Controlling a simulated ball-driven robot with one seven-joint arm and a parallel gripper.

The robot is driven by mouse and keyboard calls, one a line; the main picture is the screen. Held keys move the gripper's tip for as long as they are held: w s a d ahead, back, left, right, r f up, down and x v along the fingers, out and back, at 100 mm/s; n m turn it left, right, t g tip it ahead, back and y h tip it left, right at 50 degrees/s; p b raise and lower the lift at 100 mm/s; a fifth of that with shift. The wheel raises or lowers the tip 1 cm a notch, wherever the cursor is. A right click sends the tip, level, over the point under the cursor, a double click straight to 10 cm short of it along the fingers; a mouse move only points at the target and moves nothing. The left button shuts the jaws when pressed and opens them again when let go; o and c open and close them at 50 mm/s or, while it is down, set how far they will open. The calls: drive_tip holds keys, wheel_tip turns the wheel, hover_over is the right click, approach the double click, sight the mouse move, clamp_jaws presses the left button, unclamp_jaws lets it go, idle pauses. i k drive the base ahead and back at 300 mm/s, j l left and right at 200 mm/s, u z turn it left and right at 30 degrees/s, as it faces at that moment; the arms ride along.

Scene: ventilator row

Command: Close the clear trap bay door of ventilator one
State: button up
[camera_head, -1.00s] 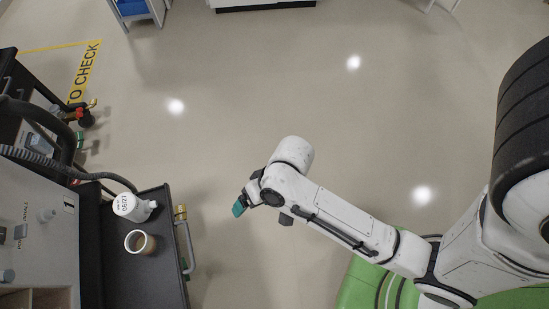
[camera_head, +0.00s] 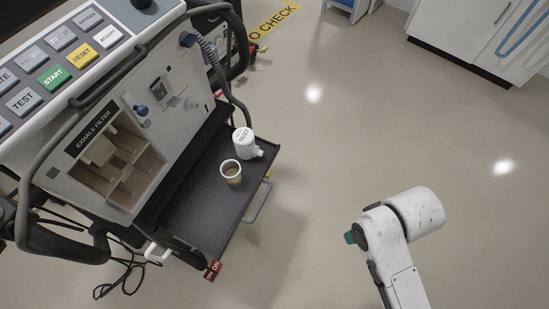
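A ventilator (camera_head: 150,150) stands at the left, seen from above, with its button panel (camera_head: 50,75) on top. Its front has an open bay (camera_head: 118,160) with tan dividers under the label EXHALE FILTER. To the right of it is a small fitting with blue knobs (camera_head: 160,91). I cannot make out the clear trap bay door or its angle for certain. My gripper (camera_head: 350,237) shows only as a teal tip at the end of my white arm, over the floor right of the ventilator, well apart from it. Its fingers are too hidden to judge.
A black shelf (camera_head: 195,215) juts from the ventilator's front, with a white bottle (camera_head: 243,141) and a cup of brown liquid (camera_head: 231,172) on it. A metal handle (camera_head: 258,203) edges it. Cables (camera_head: 125,278) lie below left. The floor between shelf and arm is clear.

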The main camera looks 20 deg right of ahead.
sight(157, 239)
drive_tip(key=u, duration=1)
